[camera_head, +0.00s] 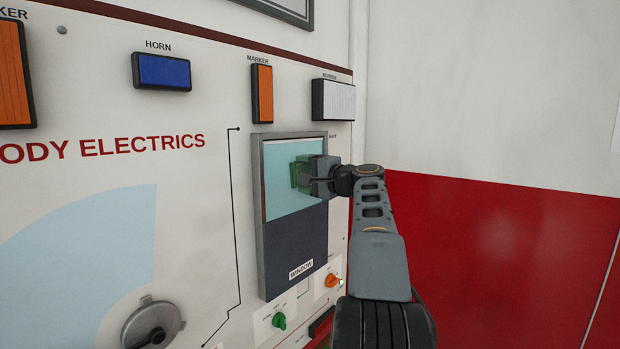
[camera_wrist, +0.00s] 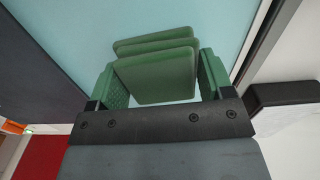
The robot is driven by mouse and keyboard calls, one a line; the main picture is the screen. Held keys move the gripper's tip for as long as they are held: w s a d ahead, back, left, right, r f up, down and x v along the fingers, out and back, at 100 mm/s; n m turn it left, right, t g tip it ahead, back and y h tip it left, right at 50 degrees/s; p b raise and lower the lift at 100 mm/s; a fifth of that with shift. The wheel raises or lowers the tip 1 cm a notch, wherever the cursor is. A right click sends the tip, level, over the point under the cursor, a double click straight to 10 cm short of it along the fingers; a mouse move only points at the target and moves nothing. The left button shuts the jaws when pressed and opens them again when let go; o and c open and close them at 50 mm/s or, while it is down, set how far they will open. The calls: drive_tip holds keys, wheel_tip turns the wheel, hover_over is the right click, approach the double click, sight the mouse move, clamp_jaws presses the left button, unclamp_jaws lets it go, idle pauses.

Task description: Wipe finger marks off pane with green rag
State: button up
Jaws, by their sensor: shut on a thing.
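The green rag (camera_head: 298,170) is a folded block with layered pads, and it also shows in the wrist view (camera_wrist: 157,72). My gripper (camera_head: 309,180) is shut on it, with a green jaw on either side in the wrist view (camera_wrist: 158,84). The rag is at the light blue pane (camera_head: 279,199), right of the pane's middle. It looks against or very close to the glass; contact cannot be told for sure. The pane also fills the upper wrist view (camera_wrist: 215,20). I cannot make out any finger marks. Part of the pane is hidden behind the rag and gripper.
A dark grey frame (camera_head: 261,240) surrounds the pane, with a dark lower panel (camera_head: 299,245) labelled WINDOW. Below are a green knob (camera_head: 279,321) and an orange knob (camera_head: 332,281). An orange marker lamp (camera_head: 262,94) and a white lamp (camera_head: 333,100) sit above.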

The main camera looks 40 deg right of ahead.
sight(280, 176)
drive_tip(key=shift+s+a+b, duration=0.2)
drive_tip(key=shift+a+b, duration=0.35)
drive_tip(key=shift+a, duration=0.55)
drive_tip(key=shift+s+a+b, duration=0.2)
drive_tip(key=shift+a+b, duration=0.4)
drive_tip(key=shift+a, duration=0.45)
drive_tip(key=shift+s+a+b, duration=0.2)
drive_tip(key=shift+a+b, duration=0.35)
drive_tip(key=shift+a, duration=0.55)
drive_tip(key=shift+s, duration=0.1)
drive_tip(key=shift+s+d+b, duration=0.2)
drive_tip(key=shift+s+b, duration=0.15)
drive_tip(key=shift+s, duration=0.6)
drive_tip(key=shift+s+d+b, duration=0.2)
drive_tip(key=shift+s+b, duration=0.1)
drive_tip(key=shift+s, duration=0.65)
drive_tip(key=shift+s+d+b, duration=0.2)
drive_tip(key=shift+s+b, duration=0.15)
drive_tip(key=shift+s, duration=0.6)
drive_tip(key=shift+s+d+b, duration=0.15)
drive_tip(key=shift+s+b, duration=0.1)
drive_tip(key=shift+s, duration=0.5)
drive_tip(key=shift+s+d+b, duration=0.1)
drive_tip(key=shift+s+b, duration=0.1)
drive_tip(key=shift+s, duration=0.5)
